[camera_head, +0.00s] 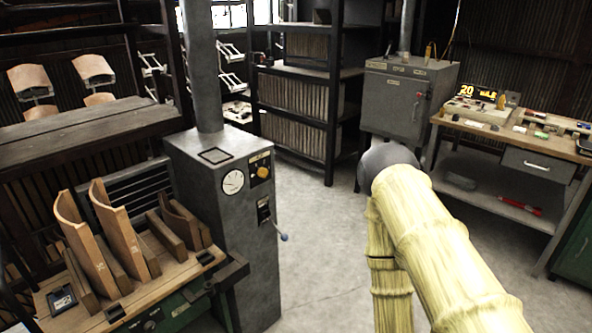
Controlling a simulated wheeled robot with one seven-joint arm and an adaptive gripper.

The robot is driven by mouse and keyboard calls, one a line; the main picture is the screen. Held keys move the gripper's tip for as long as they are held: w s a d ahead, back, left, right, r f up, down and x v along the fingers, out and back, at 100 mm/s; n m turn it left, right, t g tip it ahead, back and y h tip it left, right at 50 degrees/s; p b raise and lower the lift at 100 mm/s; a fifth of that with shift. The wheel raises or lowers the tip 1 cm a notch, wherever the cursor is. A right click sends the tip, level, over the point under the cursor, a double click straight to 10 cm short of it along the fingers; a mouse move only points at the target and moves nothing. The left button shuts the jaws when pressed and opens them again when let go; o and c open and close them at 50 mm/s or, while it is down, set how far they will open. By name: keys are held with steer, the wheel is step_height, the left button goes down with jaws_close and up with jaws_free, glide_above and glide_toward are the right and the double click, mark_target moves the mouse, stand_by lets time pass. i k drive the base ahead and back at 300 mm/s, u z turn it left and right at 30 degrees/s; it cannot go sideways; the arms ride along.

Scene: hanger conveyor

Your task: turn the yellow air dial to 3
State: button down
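The yellow air dial (263,171) is a small round knob on a dark plate, on the front of a grey metal cabinet (222,215) left of centre. It is too small for me to read its numbers or its pointer. A round white gauge (233,182) sits just left of the dial. My arm, in a pale yellow sleeve, fills the lower right and bends at a grey joint. The arm stands right of the cabinet, apart from the dial. My gripper is out of view.
A lever with a blue knob (284,237) juts from the cabinet below the dial. A wooden bench (165,262) with curved wooden pieces stands at left. A workbench (504,137) with tools stands at right. Grey floor lies clear between the cabinet and my arm.

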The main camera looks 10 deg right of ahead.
mark_target(263, 173)
steer(key=z, duration=0.2)
steer(key=k, duration=0.45)
steer(key=z, duration=0.75)
steer(key=i, duration=0.75)
steer(key=u, duration=1.1)
steer(key=i, duration=0.5)
steer(key=u, duration=0.5)
